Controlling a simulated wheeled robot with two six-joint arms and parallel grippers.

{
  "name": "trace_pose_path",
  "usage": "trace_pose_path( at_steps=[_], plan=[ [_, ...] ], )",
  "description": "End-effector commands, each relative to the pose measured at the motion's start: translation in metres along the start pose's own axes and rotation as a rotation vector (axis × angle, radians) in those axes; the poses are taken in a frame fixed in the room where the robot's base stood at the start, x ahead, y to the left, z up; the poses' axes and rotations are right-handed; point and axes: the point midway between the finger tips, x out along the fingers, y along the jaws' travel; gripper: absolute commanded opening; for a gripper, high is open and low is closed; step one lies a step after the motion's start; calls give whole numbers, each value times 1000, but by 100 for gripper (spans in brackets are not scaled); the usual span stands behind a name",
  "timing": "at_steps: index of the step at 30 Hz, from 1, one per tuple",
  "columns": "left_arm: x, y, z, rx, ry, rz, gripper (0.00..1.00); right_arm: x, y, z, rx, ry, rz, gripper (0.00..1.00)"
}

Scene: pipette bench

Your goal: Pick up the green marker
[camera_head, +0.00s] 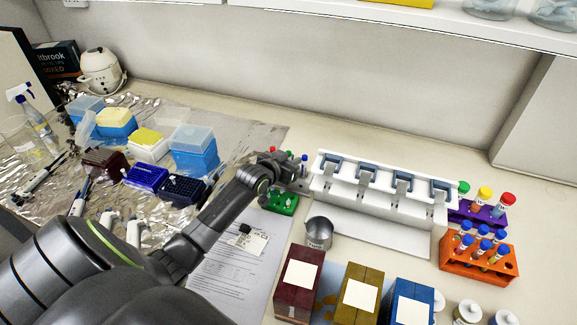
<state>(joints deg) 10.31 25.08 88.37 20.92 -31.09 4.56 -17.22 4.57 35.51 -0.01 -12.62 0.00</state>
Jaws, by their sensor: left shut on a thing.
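The green marker (288,153) shows only its green tip, just past my left gripper (291,168). A red tip (272,150) shows to its left and a blue tip (304,158) to its right. My left gripper is shut at the green marker, but the fingers and wrist hide the marker's body and the exact contact. A green holder (284,203) sits on the bench just in front of the gripper. Whether the marker is clear of the holder cannot be told. My right gripper is out of view.
A white pipette stand (385,190) is close to the right of the gripper. A metal cup (319,232) stands in front. Orange (478,262) and purple (470,213) tube racks are at the right. Tip boxes (194,150) and pipettes crowd the foil at the left.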

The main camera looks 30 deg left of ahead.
Motion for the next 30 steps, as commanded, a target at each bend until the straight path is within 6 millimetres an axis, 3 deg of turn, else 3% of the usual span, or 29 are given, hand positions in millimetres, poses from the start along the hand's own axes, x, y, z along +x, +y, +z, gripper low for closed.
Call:
trace_pose_path(
  at_steps=[11,24,30],
  plan=[
    [-2,0,-7,2,3,1,0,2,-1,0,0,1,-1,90],
    [-32,0,-79,2,4,1,0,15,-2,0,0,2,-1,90],
    [-38,0,-92,0,1,0,0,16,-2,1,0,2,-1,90]
  ],
)
